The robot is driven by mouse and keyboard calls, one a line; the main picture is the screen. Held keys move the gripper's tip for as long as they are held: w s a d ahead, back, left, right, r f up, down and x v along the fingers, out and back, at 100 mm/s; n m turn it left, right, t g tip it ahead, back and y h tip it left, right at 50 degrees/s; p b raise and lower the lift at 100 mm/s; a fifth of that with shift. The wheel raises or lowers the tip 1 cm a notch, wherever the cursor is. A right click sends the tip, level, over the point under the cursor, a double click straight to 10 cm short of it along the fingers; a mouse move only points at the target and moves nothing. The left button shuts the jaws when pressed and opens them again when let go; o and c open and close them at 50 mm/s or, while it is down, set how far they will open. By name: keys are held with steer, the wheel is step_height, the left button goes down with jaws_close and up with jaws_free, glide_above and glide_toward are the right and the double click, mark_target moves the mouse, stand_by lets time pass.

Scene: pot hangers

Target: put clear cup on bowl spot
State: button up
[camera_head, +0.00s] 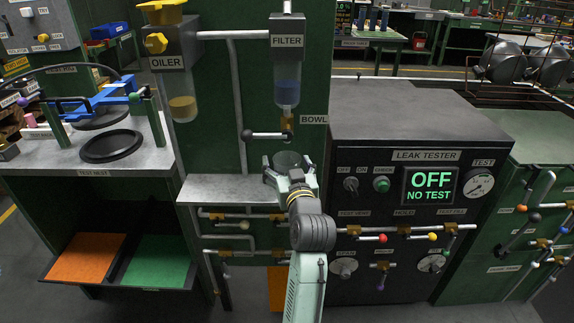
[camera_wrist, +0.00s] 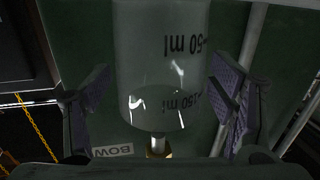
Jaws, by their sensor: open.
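In the wrist view the clear cup (camera_wrist: 150,75), marked 50 ml, stands large between the two fingers of my gripper (camera_wrist: 160,108). The fingers are open, one on each side, with gaps between them and the cup. A BOWL label (camera_wrist: 113,150), partly cut off, and a brass fitting (camera_wrist: 158,148) show near its lower end. In the head view my gripper (camera_head: 290,178) is low at the panel, below the filter (camera_head: 287,42). A dim round shape (camera_head: 289,160) at the fingers looks like the cup. The BOWL label (camera_head: 314,119) is beside the brass fitting (camera_head: 287,122) under the filter.
A metal shelf (camera_head: 225,190) and pipes with valve handles lie left of and below my gripper. The oiler (camera_head: 175,80) hangs to the upper left. The leak tester (camera_head: 410,180) stands close on the right. A black-knobbed lever (camera_head: 262,135) sticks out just above.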

steer(key=p+v, duration=0.3)
steer(key=v, duration=0.9)
steer(key=shift+p, duration=0.35)
